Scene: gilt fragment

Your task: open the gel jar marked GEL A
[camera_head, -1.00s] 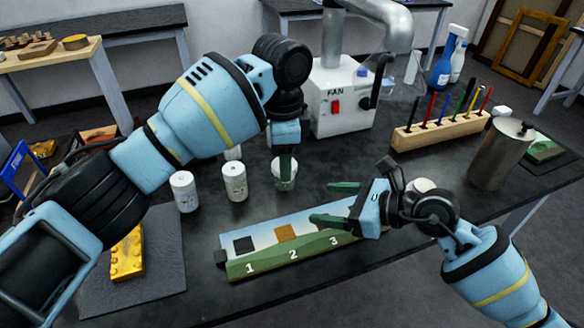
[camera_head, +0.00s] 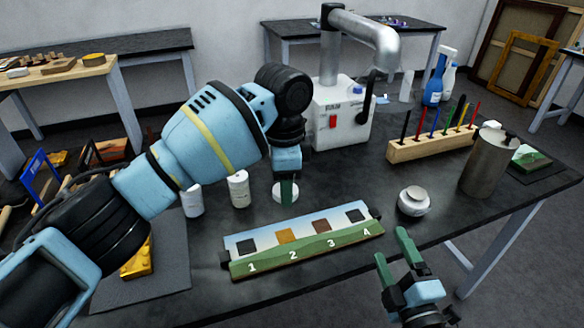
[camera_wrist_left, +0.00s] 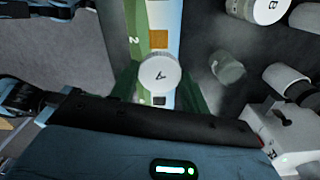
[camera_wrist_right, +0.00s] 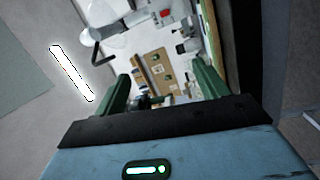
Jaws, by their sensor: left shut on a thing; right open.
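In the left wrist view a round white lid marked A (camera_wrist_left: 159,75) sits between the fingertips of my left gripper (camera_wrist_left: 160,88). The gripper is shut on this lid, which also shows in the head view (camera_head: 285,194). A cloudy clear vessel (camera_wrist_left: 228,68), apparently the jar body, stands apart from the lid in the left wrist view. The left arm hides it in the head view. A jar lid marked B (camera_wrist_left: 260,8) is at the top edge. My right gripper (camera_head: 394,257) is open and empty near the table's front edge.
The numbered swatch board (camera_head: 300,240) lies in front of the left gripper. White jars stand to its left (camera_head: 238,188). A fan box (camera_head: 342,112), pen rack (camera_head: 432,143), metal canister (camera_head: 484,160) and round silver pot (camera_head: 413,202) stand behind or right.

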